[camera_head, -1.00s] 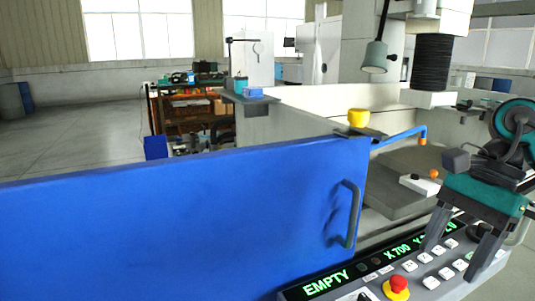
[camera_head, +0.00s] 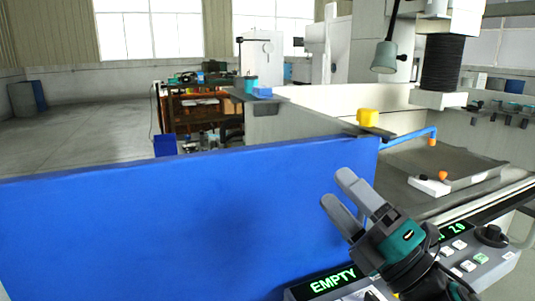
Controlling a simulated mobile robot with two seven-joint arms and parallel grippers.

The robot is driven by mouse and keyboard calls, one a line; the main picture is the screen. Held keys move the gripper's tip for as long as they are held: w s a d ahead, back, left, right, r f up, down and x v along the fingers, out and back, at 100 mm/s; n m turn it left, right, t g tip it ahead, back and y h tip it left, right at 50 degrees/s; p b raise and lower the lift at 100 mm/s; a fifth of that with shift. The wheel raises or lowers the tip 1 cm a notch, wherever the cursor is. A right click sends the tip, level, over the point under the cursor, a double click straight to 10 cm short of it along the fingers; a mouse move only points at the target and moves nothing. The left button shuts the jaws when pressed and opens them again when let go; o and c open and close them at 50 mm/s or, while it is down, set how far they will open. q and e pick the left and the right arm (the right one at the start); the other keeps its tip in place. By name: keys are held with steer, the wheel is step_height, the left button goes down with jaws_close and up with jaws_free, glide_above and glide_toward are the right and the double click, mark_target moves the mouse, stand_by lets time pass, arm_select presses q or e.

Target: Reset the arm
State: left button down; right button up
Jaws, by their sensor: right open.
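My right gripper (camera_head: 345,202) is in the lower right of the head view, in front of the blue panel (camera_head: 150,215) and above the control console (camera_head: 462,250). Its two grey fingers point up and to the left, apart and with nothing between them. The gripper and its teal wrist hide the panel's handle and part of the console, including most of the display. My left gripper is not in the view.
The console display reads "EMPTY" at its left end. Behind the panel are a machine bed with a blue pipe (camera_head: 408,139) and a yellow block (camera_head: 367,117). A lamp (camera_head: 384,57) hangs above. A shelf rack (camera_head: 200,110) stands farther back. The floor at left is clear.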

steer(key=s+d+f+m+g+h, duration=0.2)
steer(key=d+f+m+h, duration=0.3)
steer(key=f+m+h, duration=0.4)
steer(key=s+d+f+m+g+h, duration=0.2)
steer(key=d+f+m+h, duration=0.35)
steer(key=f+m, duration=0.6)
steer(key=s+a+f+m+g, duration=0.1)
steer(key=s+f+m+g, duration=0.2)
steer(key=s+f+g, duration=0.45)
steer(key=s+f+m+g, duration=0.3)
steer(key=s+f, duration=0.1)
steer(key=s, duration=0.7)
steer(key=w+a+f+t+y, duration=0.1)
steer(key=w+a+f+t, duration=0.2)
steer(key=w+f+t, duration=0.4)
steer(key=shift+w+f, duration=0.3)
steer(key=shift+f, duration=0.65)
